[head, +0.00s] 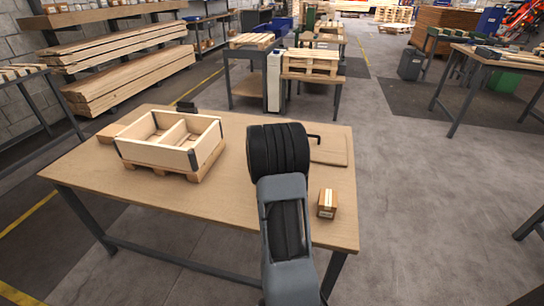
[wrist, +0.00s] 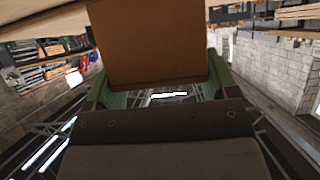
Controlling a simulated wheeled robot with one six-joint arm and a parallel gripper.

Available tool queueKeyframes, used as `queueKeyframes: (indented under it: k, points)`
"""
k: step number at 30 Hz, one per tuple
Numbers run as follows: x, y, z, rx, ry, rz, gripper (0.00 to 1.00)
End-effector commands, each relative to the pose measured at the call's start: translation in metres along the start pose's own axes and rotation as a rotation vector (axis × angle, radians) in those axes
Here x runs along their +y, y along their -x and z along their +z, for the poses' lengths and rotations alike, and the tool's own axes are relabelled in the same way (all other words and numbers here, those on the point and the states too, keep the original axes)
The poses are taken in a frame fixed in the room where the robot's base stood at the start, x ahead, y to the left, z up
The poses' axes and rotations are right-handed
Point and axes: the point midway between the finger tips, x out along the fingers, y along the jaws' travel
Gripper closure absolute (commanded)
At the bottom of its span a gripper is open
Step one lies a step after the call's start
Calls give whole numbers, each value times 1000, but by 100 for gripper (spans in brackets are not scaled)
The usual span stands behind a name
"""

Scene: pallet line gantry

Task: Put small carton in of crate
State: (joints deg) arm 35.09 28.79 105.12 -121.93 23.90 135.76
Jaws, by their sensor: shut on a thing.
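In the wrist view my gripper (wrist: 155,88) has its green fingers on both sides of a plain brown carton (wrist: 148,42), shut on it. In the head view my arm hides the gripper and what it holds. A small brown carton with a pale label (head: 327,204) shows on the right part of the table, with no fingers visible around it; I cannot tell whether it is the held one. The open wooden crate (head: 165,154), with a divider inside, stands on a small pallet at the table's left. Its visible compartments look empty.
The wooden table (head: 230,213) has bare room between crate and arm. A flat board (head: 329,150) lies at its right back, and a small dark object (head: 186,107) stands behind the crate. Other workbenches (head: 490,62) and stacked timber (head: 130,78) are farther off.

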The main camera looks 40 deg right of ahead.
Motion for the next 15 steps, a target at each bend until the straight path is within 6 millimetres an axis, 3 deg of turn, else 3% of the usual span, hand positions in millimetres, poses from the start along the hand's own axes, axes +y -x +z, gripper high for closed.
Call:
queueKeyframes:
  k: [6,15]
  points:
    - [0,-12,24,-1,2,0,53]
    - [0,-13,25,1,1,0,53]
